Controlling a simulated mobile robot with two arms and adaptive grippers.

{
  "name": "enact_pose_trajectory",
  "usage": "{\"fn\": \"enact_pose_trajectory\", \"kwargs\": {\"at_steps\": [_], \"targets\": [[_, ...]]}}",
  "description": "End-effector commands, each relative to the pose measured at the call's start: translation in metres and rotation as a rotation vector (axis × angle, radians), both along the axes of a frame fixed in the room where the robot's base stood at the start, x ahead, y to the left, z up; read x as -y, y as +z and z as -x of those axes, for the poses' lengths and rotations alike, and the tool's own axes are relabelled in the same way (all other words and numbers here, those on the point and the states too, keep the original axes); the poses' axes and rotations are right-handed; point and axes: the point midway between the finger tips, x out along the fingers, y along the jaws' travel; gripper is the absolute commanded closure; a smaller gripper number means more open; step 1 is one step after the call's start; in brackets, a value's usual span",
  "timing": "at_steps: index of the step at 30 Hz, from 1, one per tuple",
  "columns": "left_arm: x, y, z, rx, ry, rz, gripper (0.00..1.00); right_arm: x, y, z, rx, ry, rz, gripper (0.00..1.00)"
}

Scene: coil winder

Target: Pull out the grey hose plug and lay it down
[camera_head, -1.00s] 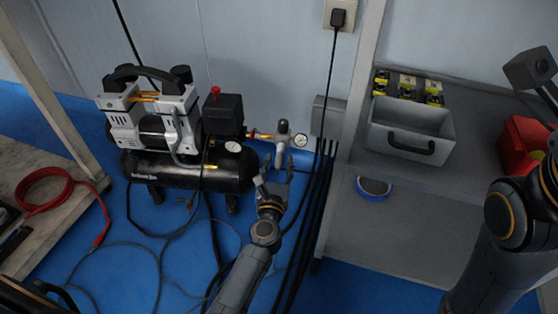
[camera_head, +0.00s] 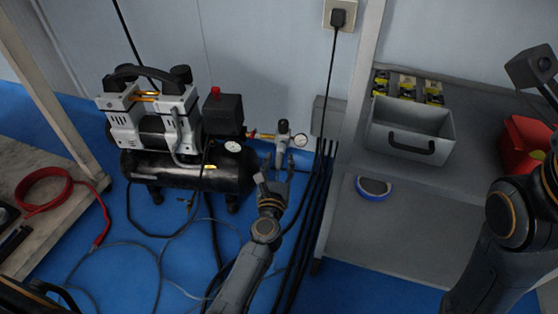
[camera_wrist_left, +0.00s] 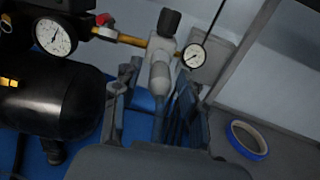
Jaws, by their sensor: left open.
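The grey hose plug (camera_wrist_left: 159,79) appears as a rounded grey piece under the regulator, beside the compressor. It hangs between the fingers in the left wrist view. In the head view it is too small to make out clearly beneath the regulator (camera_head: 283,132). My left gripper (camera_head: 274,167) is open just below and in front of the regulator. In the left wrist view, the fingers of this gripper (camera_wrist_left: 155,95) stand on either side of the plug, with no clear contact. My right arm is at the right edge; its fingers do not show.
The black compressor (camera_head: 170,172) stands left of the gripper. A gauge (camera_head: 300,140) sits right of the regulator. Black cables (camera_head: 318,190) run down close on the right. The shelf (camera_head: 345,228) holds a blue tape roll (camera_head: 373,187) and a grey bin (camera_head: 408,143). Loose hoses lie on the floor.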

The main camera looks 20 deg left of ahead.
Motion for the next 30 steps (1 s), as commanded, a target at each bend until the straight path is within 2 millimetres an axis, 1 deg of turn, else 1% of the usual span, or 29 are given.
{"fn": "enact_pose_trajectory", "kwargs": {"at_steps": [6,7,13,21,30], "targets": [[0.0,0.0,0.0,0.0,0.001,0.0,0.57,0.0,0.0,0.0,0.001,-0.001,0.0,0.65],[0.0,0.0,0.0,0.0,0.0,0.0,0.59,0.0,0.0,0.0,0.001,-0.001,0.0,0.65],[0.0,0.0,0.0,0.0,0.0,0.0,1.0,0.0,0.0,0.0,0.001,-0.001,0.0,0.65],[0.0,0.0,0.001,0.0,0.0,-0.001,1.0,0.0,0.0,0.001,0.001,-0.001,0.0,0.65],[0.002,0.0,0.012,0.0,0.0,-0.001,1.0,0.0,0.0,0.001,0.002,0.0,0.0,0.65]]}}
